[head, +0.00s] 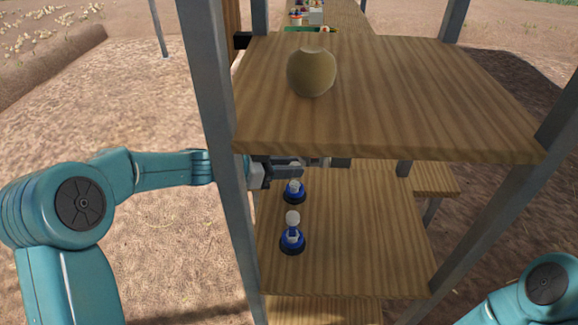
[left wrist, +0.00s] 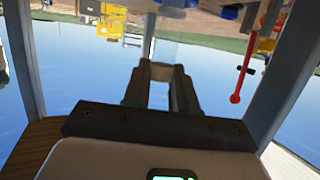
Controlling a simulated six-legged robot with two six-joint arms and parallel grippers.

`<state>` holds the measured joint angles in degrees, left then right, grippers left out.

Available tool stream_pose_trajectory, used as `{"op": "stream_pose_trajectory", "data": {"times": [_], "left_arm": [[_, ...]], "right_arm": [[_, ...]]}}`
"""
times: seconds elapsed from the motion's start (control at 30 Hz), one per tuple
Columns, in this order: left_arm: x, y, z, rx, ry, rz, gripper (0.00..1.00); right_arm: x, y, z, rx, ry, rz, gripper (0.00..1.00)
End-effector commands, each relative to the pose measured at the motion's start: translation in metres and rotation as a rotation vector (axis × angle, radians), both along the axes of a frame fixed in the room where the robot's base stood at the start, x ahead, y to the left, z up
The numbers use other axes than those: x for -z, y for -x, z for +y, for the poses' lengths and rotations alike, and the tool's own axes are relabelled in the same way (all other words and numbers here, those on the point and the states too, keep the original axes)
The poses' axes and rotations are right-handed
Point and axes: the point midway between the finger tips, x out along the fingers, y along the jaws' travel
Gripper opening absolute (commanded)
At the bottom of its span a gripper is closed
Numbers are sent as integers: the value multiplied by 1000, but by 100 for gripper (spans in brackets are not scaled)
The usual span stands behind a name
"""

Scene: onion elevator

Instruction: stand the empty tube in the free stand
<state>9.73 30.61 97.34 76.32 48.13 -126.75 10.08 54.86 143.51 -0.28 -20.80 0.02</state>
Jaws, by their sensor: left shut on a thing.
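My left gripper (head: 318,162) reaches in from the left, just below the front edge of the upper board, above the lower board. In the left wrist view its fingers (left wrist: 161,74) are closed on a pale, see-through thing that looks like the empty tube (left wrist: 150,38). In the head view the tube is hard to make out. Two small blue stands with dark round bases are on the lower board: a near one (head: 292,238) with a pale rounded top, and a far one (head: 294,193) just below the gripper. I cannot tell which stand is free. My right gripper is out of view.
The upper wooden board (head: 420,95) carries a tan onion (head: 312,72) and overhangs the lower board (head: 360,230), whose right side is clear. Grey posts (head: 208,90) frame the boards. A red rod-like thing (left wrist: 241,80) shows in the left wrist view.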

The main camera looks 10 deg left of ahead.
Motion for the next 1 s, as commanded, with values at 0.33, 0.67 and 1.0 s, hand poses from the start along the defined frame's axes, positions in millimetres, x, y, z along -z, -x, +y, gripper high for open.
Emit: {"op": "stream_pose_trajectory", "data": {"times": [0.33,0.67,1.0], "left_arm": [[5,0,-1,0,-1,-1,0],[4,0,-1,0,0,0,52],[-5,9,15,-5,-1,-5,52]], "right_arm": [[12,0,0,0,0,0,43],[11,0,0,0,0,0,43],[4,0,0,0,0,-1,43]]}}
